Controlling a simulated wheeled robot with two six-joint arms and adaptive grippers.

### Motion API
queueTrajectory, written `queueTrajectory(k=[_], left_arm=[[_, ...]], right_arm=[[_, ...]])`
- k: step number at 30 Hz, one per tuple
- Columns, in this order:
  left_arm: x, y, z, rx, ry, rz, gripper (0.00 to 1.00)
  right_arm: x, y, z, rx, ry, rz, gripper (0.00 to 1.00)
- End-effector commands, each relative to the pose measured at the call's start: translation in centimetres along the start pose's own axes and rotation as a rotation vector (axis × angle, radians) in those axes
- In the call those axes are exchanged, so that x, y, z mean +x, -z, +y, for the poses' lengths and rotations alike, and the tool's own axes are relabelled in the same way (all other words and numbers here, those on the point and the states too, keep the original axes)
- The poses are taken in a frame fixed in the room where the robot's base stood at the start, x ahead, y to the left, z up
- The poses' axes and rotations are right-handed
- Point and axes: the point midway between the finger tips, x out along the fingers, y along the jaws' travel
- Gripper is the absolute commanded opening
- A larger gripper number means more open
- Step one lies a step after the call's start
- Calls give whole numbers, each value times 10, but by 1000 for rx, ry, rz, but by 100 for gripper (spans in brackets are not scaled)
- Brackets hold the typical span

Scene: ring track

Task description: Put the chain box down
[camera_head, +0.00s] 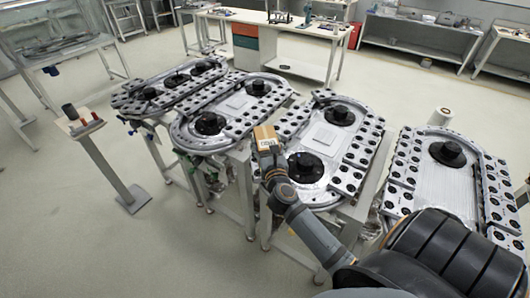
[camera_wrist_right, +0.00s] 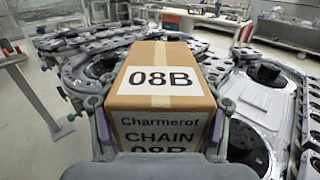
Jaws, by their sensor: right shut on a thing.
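The chain box (camera_head: 265,137) is a small brown carton with white labels. In the right wrist view the box (camera_wrist_right: 160,103) fills the middle, with "08B" on its top label and "Charmerof CHAIN" on the near side. My right gripper (camera_head: 268,150) is shut on it, one finger on each side, and holds it in front of the ring tracks. In the head view the box overlaps the gap between two track tables, so its height over them is hard to judge. My left gripper is not in view.
Ring tracks stand on tables: one at centre left (camera_head: 238,101), one right of the box (camera_head: 327,133) and one at far right (camera_head: 440,185). A small stand (camera_head: 80,127) holds little parts at left. Open floor lies in front at left.

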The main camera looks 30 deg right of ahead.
Motion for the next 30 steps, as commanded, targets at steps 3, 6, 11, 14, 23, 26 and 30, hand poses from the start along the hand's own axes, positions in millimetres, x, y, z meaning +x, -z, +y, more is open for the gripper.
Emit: queueTrajectory(k=[3,6,11,14,23,26,30], left_arm=[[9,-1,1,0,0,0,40],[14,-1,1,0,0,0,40],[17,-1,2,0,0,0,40],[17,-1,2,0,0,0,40],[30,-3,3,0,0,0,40],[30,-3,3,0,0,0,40],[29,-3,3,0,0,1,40]], right_arm=[[21,24,0,0,0,-4,3],[33,40,0,1,-1,-4,3],[43,50,0,1,0,-5,3],[44,50,0,2,-1,-6,3],[49,86,-1,0,-1,-4,3],[49,88,0,1,-1,-5,3],[49,87,0,1,-1,-5,3]])
